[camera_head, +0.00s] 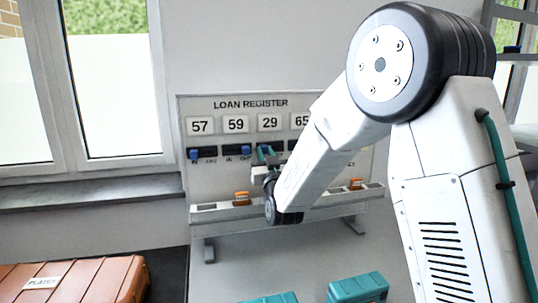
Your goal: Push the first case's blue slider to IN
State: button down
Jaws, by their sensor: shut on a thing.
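The loan register board (250,103) stands against the wall, with number plates 57, 59, 29 and a partly hidden 65. Under 57 a blue slider (193,153) sits at the left, IN end of its dark slot. Under 59 a blue slider (246,149) sits at the right, OUT end. My gripper (266,157) is at the board below 29, its fingers shut at the slot there. The slider between them is mostly hidden, and its exact position cannot be told. My arm covers the board's right part.
An orange-brown case labelled PLATES (95,278) lies at lower left. Two teal cases (358,288) show at the bottom edge. A ledge with orange items (242,198) runs along the board's lower part. A windowsill (90,192) is at left.

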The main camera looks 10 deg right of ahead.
jog(key=c, duration=1.3)
grip_release()
jog(key=shift+a, duration=0.3)
jog(key=shift+d, duration=0.1)
jog(key=shift+s, duration=0.15)
jog(key=v, duration=0.7)
jog(key=shift+s+f, duration=0.2)
jog(key=shift+s, duration=0.05)
